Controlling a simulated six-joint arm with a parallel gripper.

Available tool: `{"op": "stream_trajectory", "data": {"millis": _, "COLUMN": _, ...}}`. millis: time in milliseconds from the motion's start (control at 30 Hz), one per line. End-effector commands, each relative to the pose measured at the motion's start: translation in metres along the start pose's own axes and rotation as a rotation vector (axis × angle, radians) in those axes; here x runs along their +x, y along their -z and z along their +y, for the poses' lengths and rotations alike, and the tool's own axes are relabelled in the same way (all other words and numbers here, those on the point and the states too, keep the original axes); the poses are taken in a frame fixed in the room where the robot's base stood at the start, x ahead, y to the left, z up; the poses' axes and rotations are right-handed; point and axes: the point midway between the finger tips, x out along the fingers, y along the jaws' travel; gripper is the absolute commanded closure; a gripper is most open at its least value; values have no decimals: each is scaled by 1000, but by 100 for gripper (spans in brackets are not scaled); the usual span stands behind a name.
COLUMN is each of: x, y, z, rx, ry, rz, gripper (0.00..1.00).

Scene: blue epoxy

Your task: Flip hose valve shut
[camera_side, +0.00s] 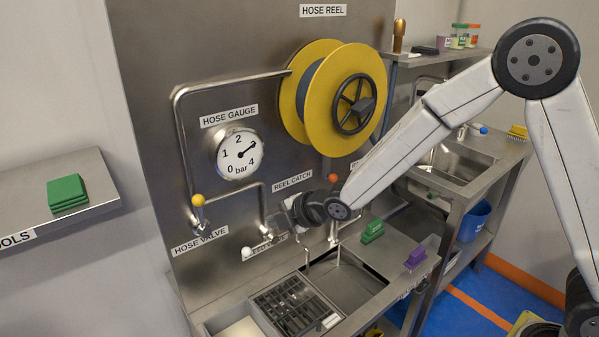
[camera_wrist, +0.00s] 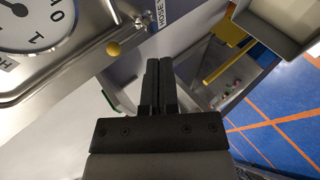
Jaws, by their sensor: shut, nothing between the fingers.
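The hose valve (camera_side: 198,212) is on the left steel pipe, above the HOSE VALVE label (camera_side: 200,242). Its yellow knob (camera_side: 198,200) stands upward above the pipe fitting. In the wrist view the yellow knob (camera_wrist: 113,48) is up and left of my fingertips, apart from them. My gripper (camera_side: 290,214) is in front of the panel, right of the valve, near the REEL CATCH label (camera_side: 292,181). In the wrist view my gripper's fingers (camera_wrist: 158,62) are together and empty. The hose gauge (camera_side: 237,153) has its needle pointing up-right, near where 3 would be.
The yellow hose reel (camera_side: 342,92) is above my gripper. A white-knobbed lever (camera_side: 247,252) and an orange knob (camera_side: 333,178) flank my gripper. Below is a steel sink (camera_side: 345,280) with green and purple blocks on its rim. A shelf (camera_side: 60,205) is at left.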

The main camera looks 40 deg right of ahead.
Motion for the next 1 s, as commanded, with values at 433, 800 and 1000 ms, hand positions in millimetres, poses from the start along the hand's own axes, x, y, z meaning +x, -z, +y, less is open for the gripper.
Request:
{"op": "stream_trajectory", "data": {"millis": 433, "x": 50, "y": 69, "z": 30, "rx": -566, "ry": -266, "rz": 158, "gripper": 100}}
{"op": "stream_trajectory", "data": {"millis": 800, "x": 58, "y": 86, "z": 35, "rx": -694, "ry": -341, "rz": 182, "gripper": 100}}
{"op": "stream_trajectory", "data": {"millis": 1000, "x": 58, "y": 86, "z": 35, "rx": -692, "ry": -340, "rz": 181, "gripper": 100}}
